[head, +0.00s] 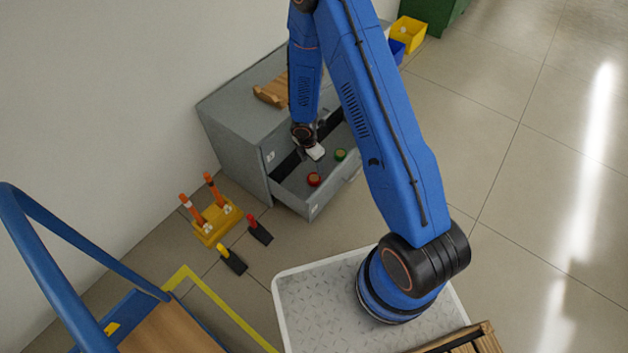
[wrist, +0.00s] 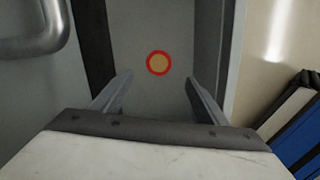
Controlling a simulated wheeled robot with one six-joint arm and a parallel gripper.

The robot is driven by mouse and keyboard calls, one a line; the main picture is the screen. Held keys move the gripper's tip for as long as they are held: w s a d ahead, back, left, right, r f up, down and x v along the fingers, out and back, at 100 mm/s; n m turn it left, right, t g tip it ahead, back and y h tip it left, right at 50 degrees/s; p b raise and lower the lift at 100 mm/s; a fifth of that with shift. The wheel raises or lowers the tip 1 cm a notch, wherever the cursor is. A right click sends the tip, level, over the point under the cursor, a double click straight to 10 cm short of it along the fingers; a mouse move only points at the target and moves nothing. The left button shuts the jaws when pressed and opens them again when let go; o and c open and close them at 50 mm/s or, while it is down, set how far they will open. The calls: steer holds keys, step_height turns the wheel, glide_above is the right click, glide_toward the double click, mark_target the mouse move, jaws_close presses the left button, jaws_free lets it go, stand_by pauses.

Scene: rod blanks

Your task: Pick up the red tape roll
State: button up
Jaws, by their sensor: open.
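The red tape roll (head: 314,179) lies in the open drawer (head: 331,199) of a grey cabinet, near the drawer's front left part. In the wrist view the roll (wrist: 158,63) shows as a red ring with a tan middle, flat on the drawer floor. My gripper (wrist: 158,90) is open and empty; the roll appears beyond its two fingertips, about midway between them, and nothing touches it. In the head view my gripper (head: 316,153) is over the drawer, up and behind the red roll in the picture.
A green roll (head: 340,155) lies in the same drawer to the right. The grey cabinet (head: 235,125) has a wooden piece (head: 270,92) on top. A yellow holder (head: 216,222) with orange-handled tools stands on the floor at left, near two dark-based pieces. Open floor lies right.

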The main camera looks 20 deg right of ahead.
mark_target(314, 178)
steer(key=shift+w+d+f, duration=0.15)
steer(key=shift+d+f, duration=0.05)
steer(key=shift+f, duration=1.55)
steer(key=shift+w+d+f, duration=0.1)
steer(key=shift+d+f, duration=0.05)
steer(key=shift+f, duration=1.65)
steer(key=shift+w+d+f, duration=0.15)
steer(key=shift+d+f, duration=0.05)
steer(key=shift+f, duration=1.55)
steer(key=c, duration=1.2)
steer(key=shift+o, duration=0.2)
steer(key=shift+r, duration=0.15)
step_height(314, 178, up, 10)
